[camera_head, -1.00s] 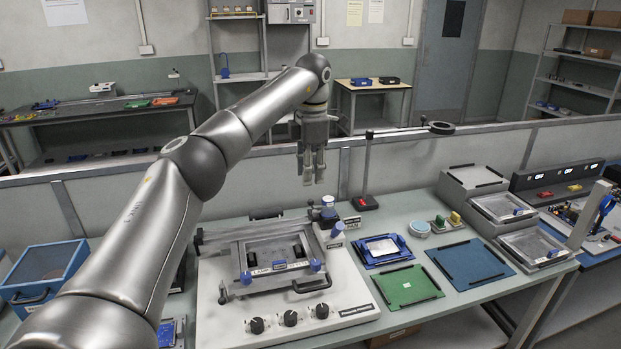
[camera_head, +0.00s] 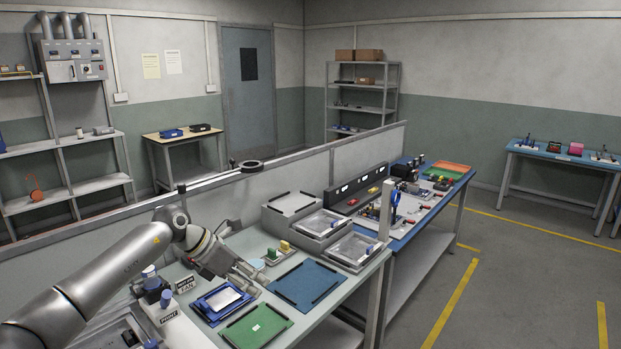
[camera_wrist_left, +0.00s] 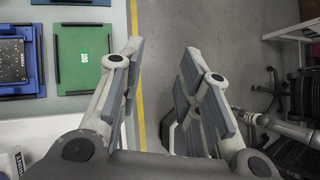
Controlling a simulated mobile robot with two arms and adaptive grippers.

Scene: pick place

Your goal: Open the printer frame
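The printer (camera_head: 159,313) is cut off at the bottom left of the head view. Its blue knobs, white "PRINT" label and a grey corner of the printer frame (camera_head: 115,331) show. Most of the frame is out of view or behind my left arm, so I cannot tell whether it is open. My left gripper (camera_head: 256,280) is to the right of the printer, over the area by the blue tray and the green mat. In the left wrist view its fingers (camera_wrist_left: 162,62) are apart with nothing between them. My right gripper is not in view.
Grey stacked trays (camera_head: 322,224) stand behind. A low partition (camera_head: 345,154) runs along the bench's back. A blue table (camera_head: 446,184) adjoins at right.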

